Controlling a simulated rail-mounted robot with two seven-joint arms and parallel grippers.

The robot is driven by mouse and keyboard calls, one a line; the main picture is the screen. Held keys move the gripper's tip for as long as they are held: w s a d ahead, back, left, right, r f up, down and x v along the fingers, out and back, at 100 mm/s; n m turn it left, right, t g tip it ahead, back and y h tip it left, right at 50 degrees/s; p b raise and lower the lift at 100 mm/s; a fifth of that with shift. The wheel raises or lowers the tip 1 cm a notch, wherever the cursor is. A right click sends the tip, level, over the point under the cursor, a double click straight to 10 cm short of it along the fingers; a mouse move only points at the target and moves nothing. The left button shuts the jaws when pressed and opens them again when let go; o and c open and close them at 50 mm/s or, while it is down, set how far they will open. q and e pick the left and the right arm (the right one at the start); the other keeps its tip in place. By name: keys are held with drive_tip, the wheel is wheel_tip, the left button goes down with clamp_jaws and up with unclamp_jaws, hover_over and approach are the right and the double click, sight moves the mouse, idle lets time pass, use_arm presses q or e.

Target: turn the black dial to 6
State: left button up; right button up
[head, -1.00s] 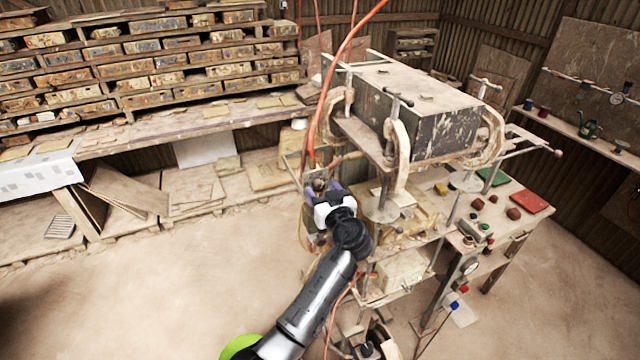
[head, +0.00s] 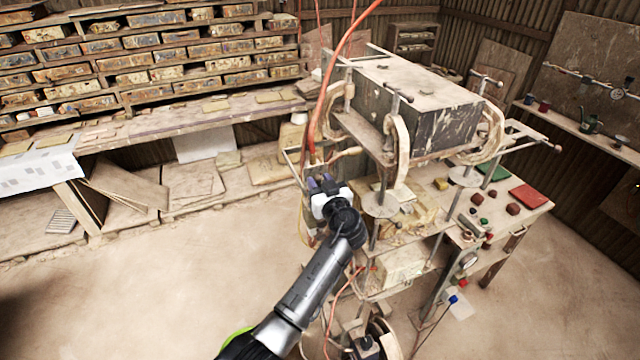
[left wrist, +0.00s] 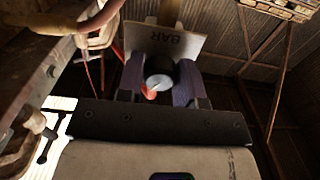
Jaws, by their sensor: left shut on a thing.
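My left gripper (head: 322,182) is at the left side of the tile press (head: 420,105), below the orange hose. In the left wrist view its purple fingers (left wrist: 160,88) stand on either side of a dark round dial (left wrist: 160,66) and are shut on it. A pale round cap and a small red-orange piece show between the fingers. A pale plate (left wrist: 160,42) marked BAR lies behind the dial, its letters turned over. Numbers on the dial cannot be read. In the head view the gripper hides the dial. My right gripper is not in view.
An orange hose (head: 325,105) hangs close above my left gripper. Press clamps and rods stand just to its right. A side table holds a red plate (head: 530,194) and several small lumps. Brick shelves (head: 150,60) line the back left.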

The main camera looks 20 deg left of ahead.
use_arm(q)
drive_tip(key=shift+c, duration=1.1)
